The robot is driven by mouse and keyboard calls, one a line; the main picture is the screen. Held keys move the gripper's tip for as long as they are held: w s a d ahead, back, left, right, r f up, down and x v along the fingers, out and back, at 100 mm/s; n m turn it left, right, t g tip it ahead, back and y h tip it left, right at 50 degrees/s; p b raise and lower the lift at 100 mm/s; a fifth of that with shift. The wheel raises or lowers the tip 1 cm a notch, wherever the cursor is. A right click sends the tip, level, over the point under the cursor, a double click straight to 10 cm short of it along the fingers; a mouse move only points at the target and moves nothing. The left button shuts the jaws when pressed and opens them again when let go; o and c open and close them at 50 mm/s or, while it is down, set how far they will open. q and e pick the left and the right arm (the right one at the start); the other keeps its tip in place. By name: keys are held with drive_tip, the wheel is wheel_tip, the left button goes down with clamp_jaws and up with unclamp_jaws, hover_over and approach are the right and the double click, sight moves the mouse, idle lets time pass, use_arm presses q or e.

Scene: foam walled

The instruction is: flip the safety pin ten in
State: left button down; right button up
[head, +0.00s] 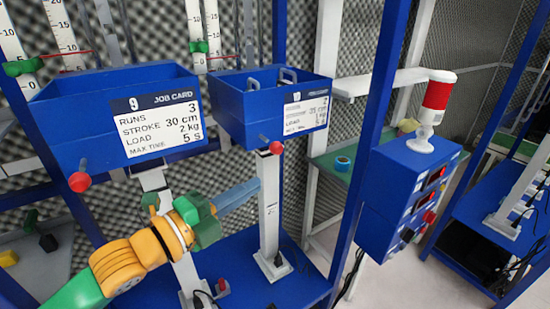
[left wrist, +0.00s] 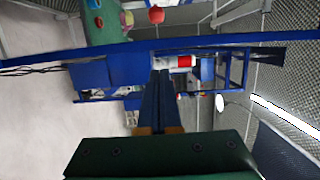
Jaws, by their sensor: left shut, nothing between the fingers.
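A red ball-ended pin (head: 277,148) sticks out below the right-hand blue bin (head: 252,113), at the top of a white post (head: 268,200). Another red ball-ended pin (head: 79,182) sits below the left bin, whose card reads 9. My left gripper (head: 258,184) is shut and empty, its blue fingers pointing right, just below the right-hand pin and close to the post. In the left wrist view the closed fingers (left wrist: 162,78) point ahead, and a red ball (left wrist: 156,15) shows above them. My right gripper is not in view.
The left bin (head: 60,120) hangs beside the right one. A blue frame upright and a blue control box (head: 400,200) with a red-and-white beacon (head: 437,95) stand at right. A blue base deck (head: 290,275) lies below.

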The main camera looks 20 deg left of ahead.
use_arm(q)
drive_tip(key=w+p, duration=0.3)
drive_tip(key=w, duration=0.8)
drive_tip(key=shift+w+d, duration=0.25)
drive_tip(key=shift+d, duration=0.2)
